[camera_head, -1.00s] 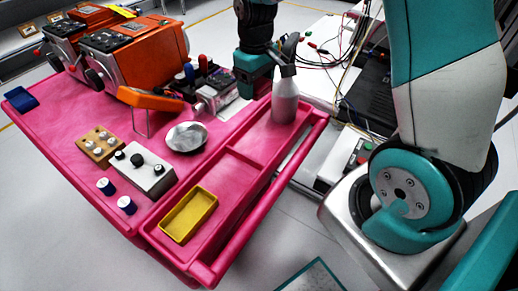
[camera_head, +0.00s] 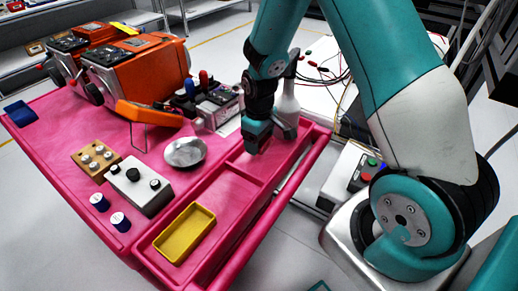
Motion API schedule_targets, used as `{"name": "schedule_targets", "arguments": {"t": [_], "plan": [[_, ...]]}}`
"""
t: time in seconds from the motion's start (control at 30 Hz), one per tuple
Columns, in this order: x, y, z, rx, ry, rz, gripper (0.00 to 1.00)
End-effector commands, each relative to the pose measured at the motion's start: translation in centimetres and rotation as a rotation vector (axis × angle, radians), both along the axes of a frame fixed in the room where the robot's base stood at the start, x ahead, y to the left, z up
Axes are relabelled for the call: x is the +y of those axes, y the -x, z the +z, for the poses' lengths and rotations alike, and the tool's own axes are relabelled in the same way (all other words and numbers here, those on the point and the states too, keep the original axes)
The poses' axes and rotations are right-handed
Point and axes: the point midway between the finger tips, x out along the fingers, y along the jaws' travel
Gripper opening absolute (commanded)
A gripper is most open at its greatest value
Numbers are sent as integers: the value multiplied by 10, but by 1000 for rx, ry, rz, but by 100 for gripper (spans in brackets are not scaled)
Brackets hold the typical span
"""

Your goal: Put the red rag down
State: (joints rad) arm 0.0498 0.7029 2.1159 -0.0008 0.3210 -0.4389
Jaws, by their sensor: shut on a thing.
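My gripper (camera_head: 256,147) is low over the pink cart (camera_head: 62,130), just left of the grey-white spray bottle (camera_head: 287,104) and above the far part of the front tray. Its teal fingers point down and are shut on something. I cannot make out the red rag clearly; what is between the fingertips is hidden or blends with the pink surface. I cannot tell whether it touches the tray.
A metal bowl (camera_head: 185,152), a yellow tray (camera_head: 184,233), a grey box with black knobs (camera_head: 139,185) and a wooden block with knobs (camera_head: 95,157) are on the cart. Orange machines (camera_head: 138,75) stand at the back left. The tray's middle is clear.

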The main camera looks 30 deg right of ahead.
Motion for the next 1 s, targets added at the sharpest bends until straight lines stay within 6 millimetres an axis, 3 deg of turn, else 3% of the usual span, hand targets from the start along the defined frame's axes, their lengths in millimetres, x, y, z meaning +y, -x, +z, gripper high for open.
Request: {"name": "schedule_targets", "arguments": {"t": [0.23, 0.63, 0.67, 0.77, 1.0], "plan": [[0, 1, -34, 2, 0, 0, 41], [0, 0, -41, 1, 0, 0, 41], [0, 0, -41, 0, 0, 0, 69], [0, 0, -40, 0, 0, 0, 92], [0, 0, -39, 0, 0, 0, 93]]}}
